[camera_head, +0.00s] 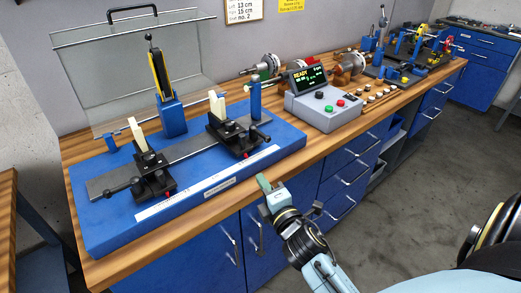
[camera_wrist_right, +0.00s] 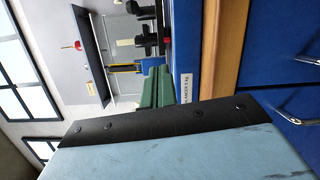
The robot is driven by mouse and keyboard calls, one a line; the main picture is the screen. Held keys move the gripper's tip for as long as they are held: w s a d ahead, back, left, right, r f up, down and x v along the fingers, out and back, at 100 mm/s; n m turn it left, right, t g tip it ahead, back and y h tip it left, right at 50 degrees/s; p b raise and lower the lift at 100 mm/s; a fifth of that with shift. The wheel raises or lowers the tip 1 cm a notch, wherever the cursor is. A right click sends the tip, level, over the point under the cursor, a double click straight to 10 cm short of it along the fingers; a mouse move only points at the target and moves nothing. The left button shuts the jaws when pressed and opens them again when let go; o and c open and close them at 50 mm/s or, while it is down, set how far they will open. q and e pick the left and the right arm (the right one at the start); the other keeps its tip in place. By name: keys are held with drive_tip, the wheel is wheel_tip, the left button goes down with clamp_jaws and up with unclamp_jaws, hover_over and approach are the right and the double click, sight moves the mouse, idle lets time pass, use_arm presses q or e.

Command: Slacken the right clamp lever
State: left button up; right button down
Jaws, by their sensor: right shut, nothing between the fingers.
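The right clamp lever (camera_head: 259,133) is a dark handle on the right black pedestal (camera_head: 232,135), which carries a cream upright block. The pedestal stands on a grey rail on the blue machine base (camera_head: 285,140). My right gripper (camera_head: 263,182) is in front of the bench edge, apart from the lever and nearer to me. In the right wrist view its green fingers (camera_wrist_right: 158,88) are together with nothing between them. The lever's exact angle is too small to tell. My left gripper is not in view.
A left pedestal (camera_head: 150,175) with its own dark lever stands on the same rail. A clear guard (camera_head: 130,65) rises behind. A blue post (camera_head: 256,98) stands near the right pedestal. A grey control box (camera_head: 325,108) sits right of the base. The floor in front is clear.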

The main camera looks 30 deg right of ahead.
sight(244, 144)
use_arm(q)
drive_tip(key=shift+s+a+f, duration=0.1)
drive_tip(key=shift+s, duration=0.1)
use_arm(e)
wheel_tip(244, 144, up, 2)
drive_tip(key=shift+d+r+n+t, duration=0.1)
drive_tip(key=shift+d+n+t, duration=0.05)
drive_tip(key=shift+n+t, duration=0.15)
drive_tip(key=shift+w, duration=0.1)
drive_tip(key=w, duration=0.3)
drive_tip(key=w+d, duration=0.1)
drive_tip(key=w, duration=0.6)
drive_tip(key=shift+d+r, duration=0.2)
drive_tip(key=shift+d, duration=0.15)
drive_tip(key=d, duration=0.2)
drive_tip(key=shift+d+r, duration=0.25)
drive_tip(key=shift+d, duration=0.05)
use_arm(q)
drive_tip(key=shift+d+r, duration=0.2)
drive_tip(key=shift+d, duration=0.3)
use_arm(e)
drive_tip(key=shift+d+r, duration=0.1)
drive_tip(key=shift+d, duration=0.5)
